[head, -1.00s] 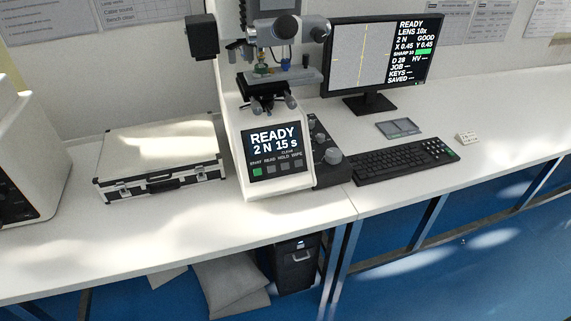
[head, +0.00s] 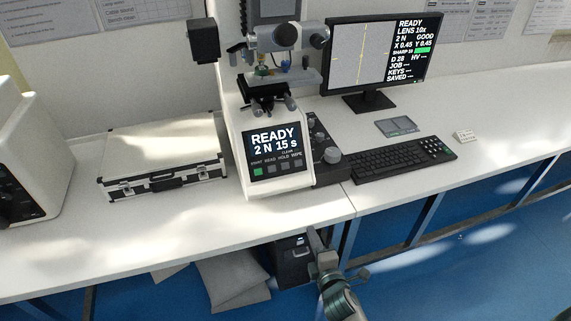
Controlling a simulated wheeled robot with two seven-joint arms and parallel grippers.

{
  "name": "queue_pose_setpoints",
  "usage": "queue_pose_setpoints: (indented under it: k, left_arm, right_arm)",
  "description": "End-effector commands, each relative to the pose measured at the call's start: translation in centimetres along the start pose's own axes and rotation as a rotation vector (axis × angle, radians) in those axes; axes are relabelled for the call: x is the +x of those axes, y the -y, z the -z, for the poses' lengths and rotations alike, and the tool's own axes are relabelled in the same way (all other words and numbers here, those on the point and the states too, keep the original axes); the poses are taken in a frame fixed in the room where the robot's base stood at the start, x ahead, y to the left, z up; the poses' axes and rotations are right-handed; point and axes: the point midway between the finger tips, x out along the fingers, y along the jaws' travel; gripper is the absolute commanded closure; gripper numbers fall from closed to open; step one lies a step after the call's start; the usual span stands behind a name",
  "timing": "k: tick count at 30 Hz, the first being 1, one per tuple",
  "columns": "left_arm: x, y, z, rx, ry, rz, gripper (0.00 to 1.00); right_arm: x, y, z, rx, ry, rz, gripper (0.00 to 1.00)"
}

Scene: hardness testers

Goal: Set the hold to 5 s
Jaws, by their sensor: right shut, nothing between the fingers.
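The hardness tester (head: 240,120) stands on the bench with its front panel facing me. Its display (head: 272,142) reads READY, 2 N, 15 s. Below the display is a row of buttons labelled START, READ, HOLD and WIPE. The START button (head: 258,172) is green and the HOLD button (head: 285,167) is grey. My right gripper (head: 314,232) is shut and empty, in front of the bench's front edge, below and to the right of the panel, apart from the tester. My left gripper is not in view.
A monitor (head: 367,55) showing READY and a keyboard (head: 400,160) are to the right. A knob box (head: 328,155) adjoins the tester's right side. A silver case (head: 163,155) lies at left. The bench top before the panel is clear.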

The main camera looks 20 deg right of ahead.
Motion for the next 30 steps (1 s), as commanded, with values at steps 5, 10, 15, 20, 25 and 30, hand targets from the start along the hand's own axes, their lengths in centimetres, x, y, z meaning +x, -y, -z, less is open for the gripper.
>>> queue_pose_setpoints:
  k: [5,10,15,20,25,30]
  left_arm:
    - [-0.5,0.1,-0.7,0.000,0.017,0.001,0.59]
    - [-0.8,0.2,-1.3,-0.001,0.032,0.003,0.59]
    - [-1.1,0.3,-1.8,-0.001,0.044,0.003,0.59]
    - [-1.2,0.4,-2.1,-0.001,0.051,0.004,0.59]
    - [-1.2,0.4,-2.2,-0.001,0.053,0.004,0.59]
    - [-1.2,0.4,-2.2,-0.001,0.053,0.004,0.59]
  right_arm:
    - [0.5,-6.7,0.2,-0.202,0.005,-0.139,1.00]
    - [0.7,-12.7,1.2,-0.457,0.011,-0.291,1.00]
    - [0.4,-17.4,2.3,-0.682,0.033,-0.416,1.00]
    - [0.2,-19.8,3.0,-0.809,0.052,-0.482,1.00]
    - [0.1,-20.4,3.2,-0.850,0.059,-0.501,1.00]
    - [0.1,-20.4,3.2,-0.849,0.058,-0.500,1.00]
